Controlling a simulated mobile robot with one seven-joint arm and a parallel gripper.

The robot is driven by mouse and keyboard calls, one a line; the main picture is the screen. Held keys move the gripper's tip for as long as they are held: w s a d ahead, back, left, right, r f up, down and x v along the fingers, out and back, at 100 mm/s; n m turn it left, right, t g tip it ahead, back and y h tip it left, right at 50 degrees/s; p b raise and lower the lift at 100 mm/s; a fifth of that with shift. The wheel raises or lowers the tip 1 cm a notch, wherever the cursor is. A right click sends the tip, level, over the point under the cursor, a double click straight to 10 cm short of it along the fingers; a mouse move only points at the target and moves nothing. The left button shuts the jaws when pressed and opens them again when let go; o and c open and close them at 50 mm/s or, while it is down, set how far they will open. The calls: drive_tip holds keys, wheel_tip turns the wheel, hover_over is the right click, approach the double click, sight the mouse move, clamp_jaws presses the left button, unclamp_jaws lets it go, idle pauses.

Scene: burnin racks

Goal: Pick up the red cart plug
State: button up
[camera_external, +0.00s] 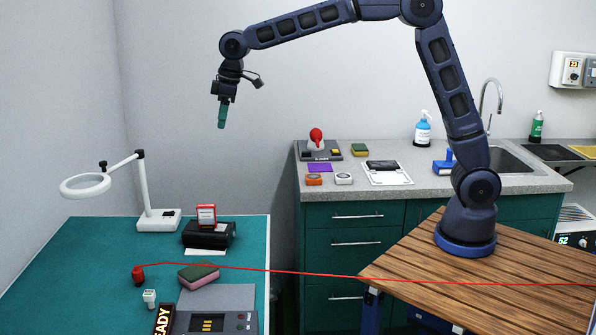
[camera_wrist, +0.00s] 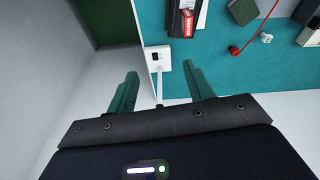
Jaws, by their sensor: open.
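The red cart plug (camera_external: 138,275) lies on the teal bench mat at the lower left of the external view, with a thin red cable running from it to the right. In the wrist view the red plug (camera_wrist: 234,50) shows at the upper right with its cable. My gripper (camera_external: 222,117) hangs in the air, well above and to the right of the plug in the external view. In the wrist view my gripper (camera_wrist: 160,88) has its two green fingers spread apart with nothing between them.
A white connector (camera_external: 149,298) and a sponge (camera_external: 198,275) lie close to the plug. A magnifier lamp (camera_external: 158,220), a black device (camera_external: 208,234) and a grey unit (camera_external: 215,310) stand on the teal bench (camera_external: 70,265). The red cable crosses the gap to the wooden table (camera_external: 400,270).

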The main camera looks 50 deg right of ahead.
drive_tip(key=a+f+n, duration=0.1)
drive_tip(key=a+f, duration=0.4)
drive_tip(key=a, duration=0.4)
drive_tip(key=a+f+n, duration=0.1)
drive_tip(key=a+f, duration=0.3)
drive_tip(key=a, duration=0.4)
drive_tip(key=n+g, duration=0.2)
drive_tip(key=n, duration=0.1)
approach(137, 270)
wheel_tip(137, 270, down, 5)
drive_tip(key=shift+w, duration=0.1)
drive_tip(key=shift+w+a+f, duration=0.1)
drive_tip(key=shift+a+f, duration=0.1)
drive_tip(key=shift+f, duration=0.75)
drive_tip(key=shift+w+a+f, duration=0.1)
drive_tip(key=shift+a+f, duration=0.1)
drive_tip(key=shift+f, duration=0.75)
drive_tip(key=shift+w+a+f, duration=0.1)
drive_tip(key=shift+a+f, duration=0.1)
drive_tip(key=shift+f, duration=0.75)
drive_tip(key=c, duration=1.1)
